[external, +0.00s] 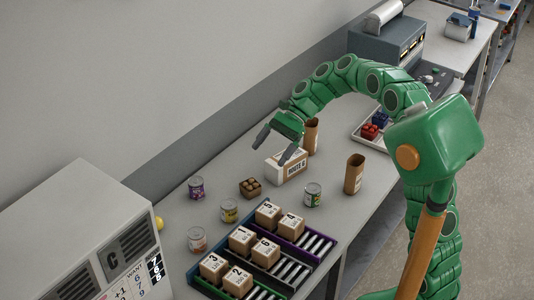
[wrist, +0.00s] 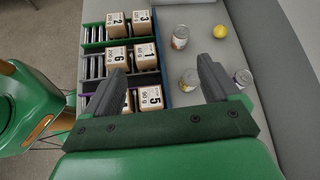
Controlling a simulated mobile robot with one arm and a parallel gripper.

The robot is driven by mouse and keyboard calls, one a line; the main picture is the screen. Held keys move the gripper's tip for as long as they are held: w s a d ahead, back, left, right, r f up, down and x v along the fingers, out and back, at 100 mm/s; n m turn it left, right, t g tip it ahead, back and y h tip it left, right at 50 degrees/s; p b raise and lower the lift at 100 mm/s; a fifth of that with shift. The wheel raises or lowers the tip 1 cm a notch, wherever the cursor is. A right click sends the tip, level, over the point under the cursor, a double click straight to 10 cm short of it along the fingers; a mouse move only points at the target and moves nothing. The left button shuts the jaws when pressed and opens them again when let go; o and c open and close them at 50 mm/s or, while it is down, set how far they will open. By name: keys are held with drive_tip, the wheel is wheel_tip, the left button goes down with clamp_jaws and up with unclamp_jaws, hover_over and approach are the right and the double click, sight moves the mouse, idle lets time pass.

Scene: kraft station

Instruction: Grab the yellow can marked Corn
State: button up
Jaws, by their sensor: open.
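A can with a yellow label (external: 229,211) stands upright on the grey table, left of the small boxes; its lettering is too small to read. It also shows in the wrist view (wrist: 189,79), between my fingers near the right one. My gripper (external: 276,147) is open and empty, raised above the table over the white house box, right of and behind the can. In the wrist view my gripper (wrist: 161,66) has its two dark fingers spread wide, with nothing between them at their tips.
Other cans stand nearby: purple (external: 197,187), orange-white (external: 197,240) and green (external: 313,195). Numbered boxes (external: 268,214) sit on roller racks in front. A yellow ball (wrist: 208,31) lies beyond the cans.

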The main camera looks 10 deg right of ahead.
sight(222, 211)
drive_tip(key=w+a+f+m+g+y, duration=0.1)
drive_tip(key=w+a+f+m+y, duration=0.15)
drive_tip(key=w+a, duration=0.45)
drive_tip(key=shift+h, duration=0.25)
drive_tip(key=f, duration=0.5)
drive_tip(key=s+a+f, duration=0.1)
drive_tip(key=f, duration=0.5)
drive_tip(key=s+a+f, duration=0.1)
drive_tip(key=f, duration=0.5)
drive_tip(key=shift+f, duration=0.15)
drive_tip(key=shift+x, duration=3.9)
drive_tip(key=shift+w, duration=0.1)
drive_tip(key=c, duration=1.2)
